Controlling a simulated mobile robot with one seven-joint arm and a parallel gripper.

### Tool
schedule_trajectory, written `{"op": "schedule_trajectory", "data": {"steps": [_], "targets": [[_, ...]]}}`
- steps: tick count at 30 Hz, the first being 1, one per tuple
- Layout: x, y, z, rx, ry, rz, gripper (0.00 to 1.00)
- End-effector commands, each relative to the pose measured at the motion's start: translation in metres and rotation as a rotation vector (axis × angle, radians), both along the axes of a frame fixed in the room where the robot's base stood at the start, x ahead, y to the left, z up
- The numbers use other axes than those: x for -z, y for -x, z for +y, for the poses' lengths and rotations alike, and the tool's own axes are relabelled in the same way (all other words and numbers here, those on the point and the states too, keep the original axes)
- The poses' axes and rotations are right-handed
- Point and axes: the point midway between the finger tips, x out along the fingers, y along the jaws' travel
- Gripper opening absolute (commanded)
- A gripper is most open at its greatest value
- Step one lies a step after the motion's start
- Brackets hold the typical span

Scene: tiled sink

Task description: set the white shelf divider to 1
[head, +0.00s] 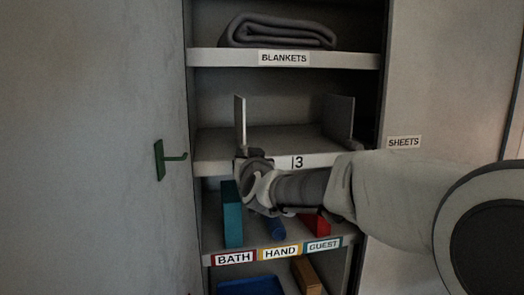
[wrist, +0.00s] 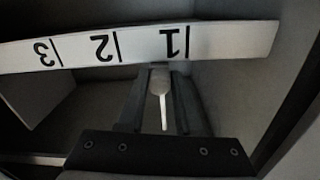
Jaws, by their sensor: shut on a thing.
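The white shelf divider (head: 240,121) stands upright near the left end of the middle shelf (head: 217,146) in the head view. My gripper (head: 245,158) is at the shelf's front edge, just below the divider. In the wrist view my gripper (wrist: 160,105) is shut on a pale narrow tab (wrist: 161,84), which appears to be the divider's front piece. The number strip (wrist: 140,43) reads upside down, with 3, 2 and 1 from left to right.
A second upright panel (head: 338,116) stands on the shelf's right side. A folded grey blanket (head: 278,31) lies above. The lower shelf holds a teal block (head: 232,213), a blue item (head: 272,226) and a red item (head: 318,224).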

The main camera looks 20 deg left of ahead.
Motion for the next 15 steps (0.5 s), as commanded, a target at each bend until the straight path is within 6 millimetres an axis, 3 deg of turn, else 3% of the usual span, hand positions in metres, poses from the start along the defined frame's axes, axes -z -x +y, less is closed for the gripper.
{"op": "schedule_trajectory", "data": {"steps": [6,15], "targets": [[-0.004,0.015,0.025,0.001,-0.004,-0.002,0.00],[-0.002,0.017,0.028,0.004,-0.003,-0.002,0.00]]}}
